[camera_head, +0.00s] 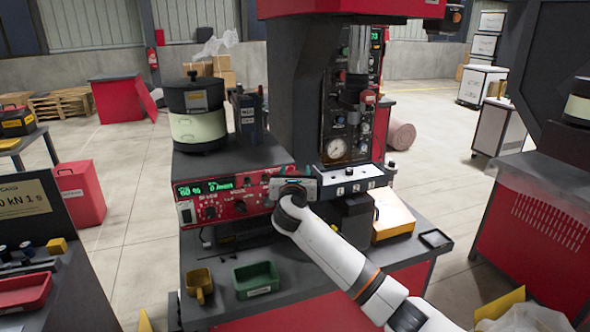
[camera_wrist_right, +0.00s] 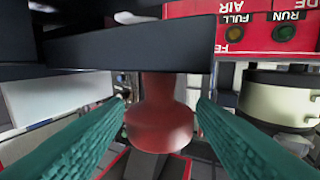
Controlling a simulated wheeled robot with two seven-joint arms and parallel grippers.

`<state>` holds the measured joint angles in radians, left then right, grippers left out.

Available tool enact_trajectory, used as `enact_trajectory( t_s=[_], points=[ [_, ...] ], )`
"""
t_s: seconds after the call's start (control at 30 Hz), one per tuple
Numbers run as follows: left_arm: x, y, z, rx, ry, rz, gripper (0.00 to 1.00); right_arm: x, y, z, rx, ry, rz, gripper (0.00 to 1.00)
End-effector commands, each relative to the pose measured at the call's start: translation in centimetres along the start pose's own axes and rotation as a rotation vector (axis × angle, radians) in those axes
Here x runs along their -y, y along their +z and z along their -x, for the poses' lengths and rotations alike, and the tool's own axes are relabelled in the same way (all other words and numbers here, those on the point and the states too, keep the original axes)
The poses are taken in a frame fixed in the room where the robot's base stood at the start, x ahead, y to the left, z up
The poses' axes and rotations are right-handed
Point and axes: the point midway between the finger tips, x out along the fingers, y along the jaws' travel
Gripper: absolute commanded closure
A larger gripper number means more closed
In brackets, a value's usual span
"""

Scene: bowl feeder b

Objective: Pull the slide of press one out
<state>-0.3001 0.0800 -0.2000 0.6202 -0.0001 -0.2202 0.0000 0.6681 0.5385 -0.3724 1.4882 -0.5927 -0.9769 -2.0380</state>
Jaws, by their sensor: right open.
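The press (camera_head: 300,80) with a dark column stands in the middle of the head view. My right gripper (camera_head: 290,188) is at its front, beside the red control box (camera_head: 215,205); the wrist and arm hide what lies just ahead of it. In the right wrist view a red knob (camera_wrist_right: 160,112) hangs below a dark flat bar (camera_wrist_right: 130,48). The two teal fingers of my right gripper (camera_wrist_right: 160,105) are open, one on each side of the knob, with a gap on both sides. I cannot tell how far the slide stands out. My left gripper is not in view.
A dark-lidded bowl (camera_head: 196,112) stands on the control box. A green tray (camera_head: 256,280), a yellow cup (camera_head: 200,284) and a yellow box (camera_head: 393,216) sit on the bench. A grey panel with buttons (camera_head: 350,180) is right of my gripper.

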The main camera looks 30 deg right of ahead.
Motion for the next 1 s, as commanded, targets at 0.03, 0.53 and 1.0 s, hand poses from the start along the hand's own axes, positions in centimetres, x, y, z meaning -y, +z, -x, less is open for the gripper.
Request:
enact_trajectory(
  t_s=[0.03, 0.53, 1.0],
  points=[
    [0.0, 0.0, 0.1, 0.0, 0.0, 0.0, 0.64, 0.0, -0.1, -0.6, 0.0, 0.001, 0.0, 0.49],
    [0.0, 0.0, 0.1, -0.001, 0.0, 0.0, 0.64, 0.0, 0.1, -1.6, 0.001, -0.001, 0.0, 0.57],
    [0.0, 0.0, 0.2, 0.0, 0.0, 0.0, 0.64, 0.2, 0.1, -1.5, 0.001, -0.002, -0.001, 1.0]
  ],
)
